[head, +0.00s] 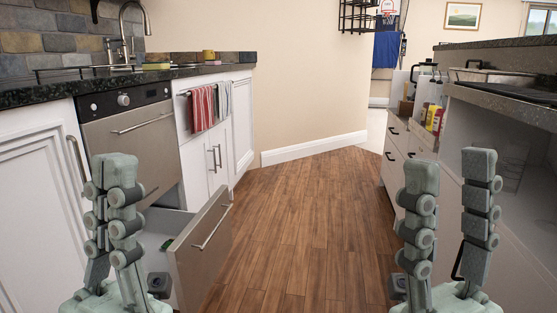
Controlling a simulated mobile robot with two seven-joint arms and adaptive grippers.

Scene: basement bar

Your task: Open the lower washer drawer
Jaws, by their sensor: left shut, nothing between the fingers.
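The lower washer drawer (197,262) is pulled out from under the counter at the left. Its steel front, with a bar handle (212,227), stands well out over the floor, and part of its pale inside shows. The upper washer drawer (135,140) is closed, with a control strip and knob above it. My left gripper (114,167) is shut and empty, upright at the lower left. In the picture it covers part of the open drawer and the cabinet; I cannot tell whether it touches them. My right gripper (450,162) is open and empty at the lower right, away from the drawer.
The wood floor (300,215) between the cabinet rows is clear. A right-hand counter (505,95) with drawers below stands close to my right gripper. Striped towels (203,107) hang on the left cabinets. A white cabinet door (40,185) is at the far left.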

